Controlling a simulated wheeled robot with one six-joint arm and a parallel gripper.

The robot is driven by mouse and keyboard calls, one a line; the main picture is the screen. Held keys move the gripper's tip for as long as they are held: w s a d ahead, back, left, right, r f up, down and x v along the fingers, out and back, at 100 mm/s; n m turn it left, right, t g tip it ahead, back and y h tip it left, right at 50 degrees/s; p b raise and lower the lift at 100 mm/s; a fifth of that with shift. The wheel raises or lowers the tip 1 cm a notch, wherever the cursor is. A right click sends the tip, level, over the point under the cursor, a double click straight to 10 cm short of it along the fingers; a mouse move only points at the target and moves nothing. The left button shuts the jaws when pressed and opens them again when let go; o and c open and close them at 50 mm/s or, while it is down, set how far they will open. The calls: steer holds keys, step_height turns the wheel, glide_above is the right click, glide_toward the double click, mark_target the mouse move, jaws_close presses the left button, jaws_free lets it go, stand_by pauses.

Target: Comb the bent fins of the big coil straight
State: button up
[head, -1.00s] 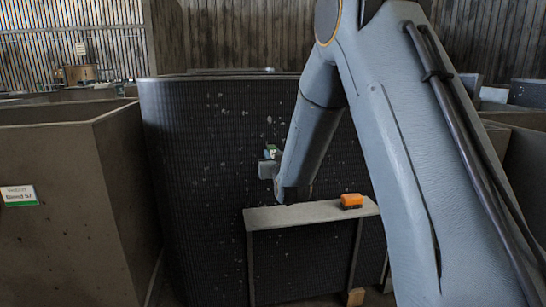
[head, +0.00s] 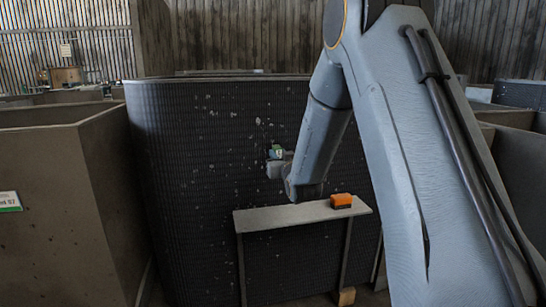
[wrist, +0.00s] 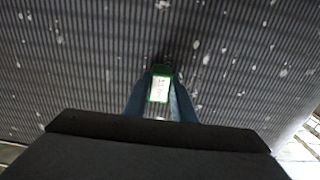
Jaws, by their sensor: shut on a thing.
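The big coil (head: 215,190) is a tall dark finned block with rounded corners, filling the middle of the head view. Pale specks are scattered over its face. Its fins fill the wrist view (wrist: 90,60) as fine parallel lines, with several pale spots. My gripper (head: 277,158) is at the coil's face, above the shelf. In the wrist view my gripper (wrist: 160,95) is shut on a small green tool with a white label (wrist: 160,88), likely the fin comb. Its far end is at or close to the fins; I cannot tell whether it touches. Individual bent fins cannot be made out.
A narrow grey shelf (head: 280,217) on thin legs stands before the coil, with an orange and black object (head: 341,201) on it. A brown bin (head: 70,200) with a green-and-white label stands at left. More bins stand at right.

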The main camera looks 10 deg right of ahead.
steer(key=shift+d, duration=0.3)
steer(key=shift+a+r, duration=0.1)
steer(key=shift+a, duration=3.1)
steer(key=shift+s+d, duration=0.1)
steer(key=shift+d, duration=3.1)
steer(key=shift+a, duration=4.7)
steer(key=shift+d, duration=1.55)
steer(key=shift+a, duration=1.6)
steer(key=shift+d, duration=1.5)
